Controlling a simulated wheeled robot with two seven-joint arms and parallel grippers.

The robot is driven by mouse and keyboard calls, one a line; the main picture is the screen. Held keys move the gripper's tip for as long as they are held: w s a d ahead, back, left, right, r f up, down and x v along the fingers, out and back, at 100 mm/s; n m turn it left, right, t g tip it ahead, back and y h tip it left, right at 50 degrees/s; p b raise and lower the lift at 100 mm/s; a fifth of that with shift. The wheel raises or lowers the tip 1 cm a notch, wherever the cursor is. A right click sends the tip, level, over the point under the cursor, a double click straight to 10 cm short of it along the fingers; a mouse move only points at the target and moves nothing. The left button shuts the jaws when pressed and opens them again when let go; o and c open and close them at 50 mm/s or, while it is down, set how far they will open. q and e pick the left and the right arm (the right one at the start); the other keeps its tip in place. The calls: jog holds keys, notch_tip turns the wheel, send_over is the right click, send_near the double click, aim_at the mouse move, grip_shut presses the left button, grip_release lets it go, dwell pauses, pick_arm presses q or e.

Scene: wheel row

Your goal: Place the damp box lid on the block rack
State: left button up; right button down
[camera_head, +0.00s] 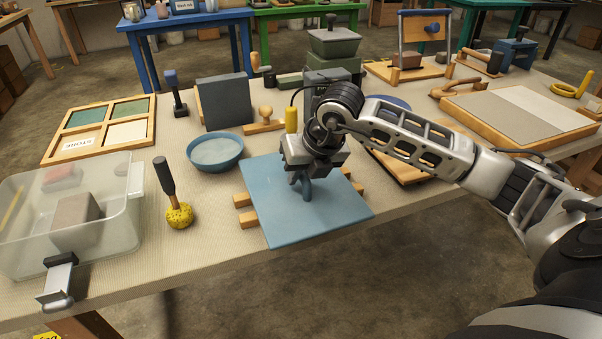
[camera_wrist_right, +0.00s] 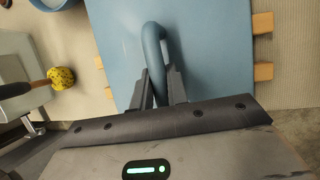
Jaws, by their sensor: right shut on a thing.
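The damp box lid is a flat blue panel (camera_head: 270,210) with a looped blue handle (camera_head: 307,188). My right gripper (camera_head: 303,178) is shut on this handle from above. The right wrist view shows the handle (camera_wrist_right: 152,60) between the fingers (camera_wrist_right: 158,88) and the blue panel (camera_wrist_right: 195,45) beneath. The block rack shows as wooden bar ends (camera_head: 243,200) sticking out from under the lid on both sides; the lid hides its middle. The lid lies over the bars, its near edge over the table's front edge. I cannot tell whether it touches them. My left gripper is not in view.
A clear plastic box (camera_head: 120,215) holding a grey-brown block stands at the left, with a metal clamp (camera_head: 58,280) in front. A yellow sponge on a stick (camera_head: 179,214) and a blue bowl (camera_head: 216,152) stand left of the lid. Boards and tools fill the back.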

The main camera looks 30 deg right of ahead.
jog(key=shift+f, duration=0.1)
jog(key=c, duration=1.4)
grip_release()
jog(key=shift+r, duration=0.35)
jog(key=v, duration=1.1)
jog(key=shift+s+r+p, duration=0.2)
jog(key=shift+r+p, duration=0.05)
jog(key=shift+p, duration=0.05)
